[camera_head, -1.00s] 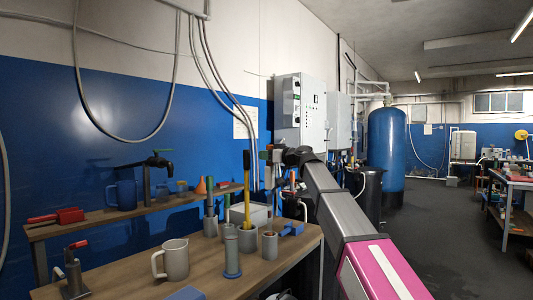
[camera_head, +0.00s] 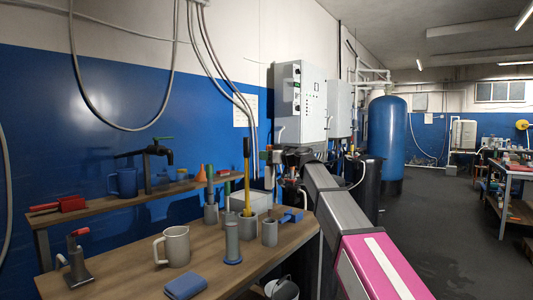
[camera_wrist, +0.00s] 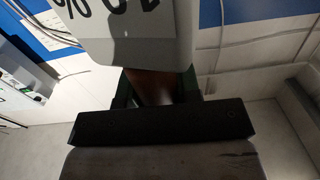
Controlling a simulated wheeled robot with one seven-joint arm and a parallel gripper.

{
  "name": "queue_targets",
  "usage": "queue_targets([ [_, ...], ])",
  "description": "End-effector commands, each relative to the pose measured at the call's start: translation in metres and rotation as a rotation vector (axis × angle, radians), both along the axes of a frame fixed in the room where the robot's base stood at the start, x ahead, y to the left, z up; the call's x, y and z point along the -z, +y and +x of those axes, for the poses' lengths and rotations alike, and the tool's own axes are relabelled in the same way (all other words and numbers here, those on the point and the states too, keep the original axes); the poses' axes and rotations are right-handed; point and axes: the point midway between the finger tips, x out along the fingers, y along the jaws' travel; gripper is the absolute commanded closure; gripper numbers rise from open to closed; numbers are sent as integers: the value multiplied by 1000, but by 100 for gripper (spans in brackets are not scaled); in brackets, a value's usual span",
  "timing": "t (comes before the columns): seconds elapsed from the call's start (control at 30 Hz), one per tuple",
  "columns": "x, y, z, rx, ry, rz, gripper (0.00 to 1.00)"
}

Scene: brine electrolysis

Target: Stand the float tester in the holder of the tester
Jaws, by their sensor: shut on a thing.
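In the wrist view, my gripper (camera_wrist: 157,90) is shut on a brown part between its dark green jaws. Above the jaws a broad pale body with black number marks and a percent sign fills the top; it seems to be the float tester (camera_wrist: 125,45). In the head view my gripper (camera_head: 268,157) is small, above the back right of the bench, and the tester is hard to make out. Below stand a grey cup (camera_head: 270,233) and a grey cylinder on a blue foot (camera_head: 232,245). I cannot tell which is the holder.
Grey pots hold a green-handled tool (camera_head: 210,180) and a yellow rod (camera_head: 247,180). A grey jug (camera_head: 173,247), a blue block (camera_head: 186,286) and a red-handled clamp (camera_head: 76,262) stand left on the bench (camera_head: 135,268). A white box (camera_head: 265,200) is behind.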

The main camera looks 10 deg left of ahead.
Motion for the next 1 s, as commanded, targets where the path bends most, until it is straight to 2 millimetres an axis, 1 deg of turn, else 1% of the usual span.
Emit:
queue_targets([
  [0.5, 23, 0, 0, 0, 1, 1, 100],
  [0.93, 25, 0, 0, 0, 1, 1, 100],
  [0.97, 25, 0, 0, 0, 1, 1, 66],
  [1.0, 25, 0, 0, 0, 1, 1, 53],
])
